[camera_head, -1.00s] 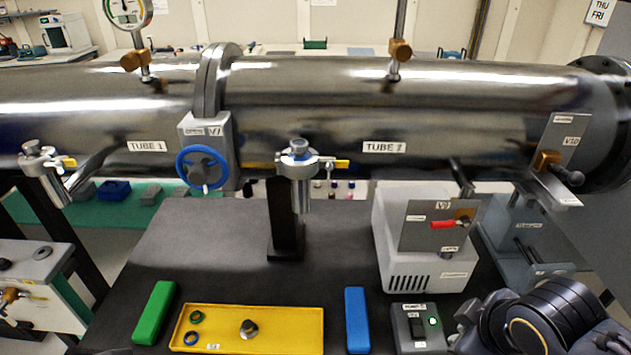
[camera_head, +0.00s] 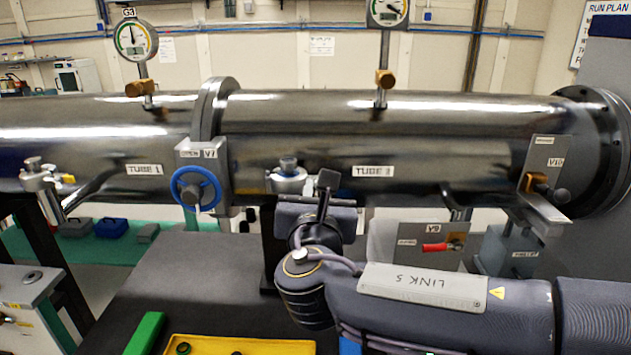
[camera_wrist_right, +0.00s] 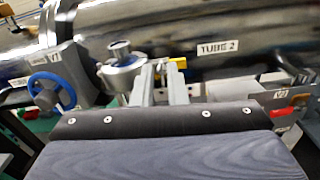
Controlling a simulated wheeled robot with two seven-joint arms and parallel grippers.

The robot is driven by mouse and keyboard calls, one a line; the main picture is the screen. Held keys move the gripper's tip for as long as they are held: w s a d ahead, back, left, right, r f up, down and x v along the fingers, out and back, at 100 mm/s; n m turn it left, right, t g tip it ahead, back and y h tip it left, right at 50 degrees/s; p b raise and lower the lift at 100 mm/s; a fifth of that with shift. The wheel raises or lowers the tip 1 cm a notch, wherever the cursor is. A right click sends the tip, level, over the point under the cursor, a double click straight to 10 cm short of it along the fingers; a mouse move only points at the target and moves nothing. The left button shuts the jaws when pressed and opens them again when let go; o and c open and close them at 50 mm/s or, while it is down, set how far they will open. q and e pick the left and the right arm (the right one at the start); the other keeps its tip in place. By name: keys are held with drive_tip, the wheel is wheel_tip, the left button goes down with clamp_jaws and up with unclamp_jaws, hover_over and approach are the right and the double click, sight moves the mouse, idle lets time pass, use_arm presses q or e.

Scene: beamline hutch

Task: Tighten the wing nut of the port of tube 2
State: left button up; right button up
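Tube 2 (camera_head: 440,150) is the long metal pipe on the right. Its port (camera_head: 288,178) is a short metal stub with a clamp, partly hidden by my arm; it also shows in the right wrist view (camera_wrist_right: 120,68). The yellow wing nut (camera_wrist_right: 178,64) sits at the right side of the clamp in the wrist view and is hidden in the head view. My right gripper (camera_head: 322,192) is in front of the port. In the wrist view its two fingers (camera_wrist_right: 160,78) are apart with a narrow gap, close to the wing nut; contact cannot be told. My left gripper is out of view.
A yellow tray (camera_head: 290,347) and a green block (camera_head: 146,333) lie on the dark table (camera_head: 190,275).

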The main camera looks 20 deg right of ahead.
drive_tip(key=x, duration=0.3)
drive_tip(key=shift+w+d, duration=0.1)
drive_tip(key=shift+w, duration=0.05)
drive_tip(key=shift+c, duration=0.3)
clamp_jaws()
